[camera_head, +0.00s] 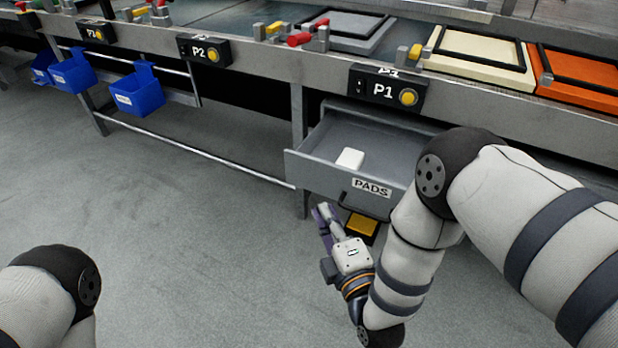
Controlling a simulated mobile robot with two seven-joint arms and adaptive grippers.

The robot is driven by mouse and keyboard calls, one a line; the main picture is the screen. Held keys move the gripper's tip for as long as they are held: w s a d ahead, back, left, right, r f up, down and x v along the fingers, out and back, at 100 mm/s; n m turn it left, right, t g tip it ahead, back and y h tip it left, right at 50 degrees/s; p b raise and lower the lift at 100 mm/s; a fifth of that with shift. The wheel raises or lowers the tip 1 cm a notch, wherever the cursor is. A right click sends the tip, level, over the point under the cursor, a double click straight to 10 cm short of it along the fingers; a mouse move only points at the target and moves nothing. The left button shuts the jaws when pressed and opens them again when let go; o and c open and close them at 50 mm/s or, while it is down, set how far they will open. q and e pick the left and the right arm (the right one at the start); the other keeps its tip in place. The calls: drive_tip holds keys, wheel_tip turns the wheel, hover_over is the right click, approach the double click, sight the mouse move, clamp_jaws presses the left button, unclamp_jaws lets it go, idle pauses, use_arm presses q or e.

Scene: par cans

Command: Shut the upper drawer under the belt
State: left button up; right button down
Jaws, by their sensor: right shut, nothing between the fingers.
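The upper drawer (318,171) hangs under the belt and stands pulled out. It is grey, bears the label PADS, and holds a white block (350,158). Its right part is hidden behind my right arm. My right gripper (322,214) is shut and empty, low in front of the drawer and just below its front panel. I cannot tell whether it touches the drawer. My left arm shows at the bottom left, but its gripper is out of the picture.
The belt (240,75) runs above, with control boxes P1 (387,90), P2 (205,50) and P3. A yellow item (361,224) sits below the drawer, behind my right gripper. Blue bins (138,92) hang at the left. The grey floor at the left front is clear.

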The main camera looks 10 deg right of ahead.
use_arm(q)
drive_tip(key=shift+b+x, duration=0.95)
drive_tip(key=shift+b, duration=0.1)
use_arm(e)
drive_tip(key=w, duration=1.1)
drive_tip(key=shift+w+d, duration=0.2)
drive_tip(key=shift+d, duration=0.2)
use_arm(q)
drive_tip(key=shift+w, duration=0.1)
drive_tip(key=shift+f, duration=0.1)
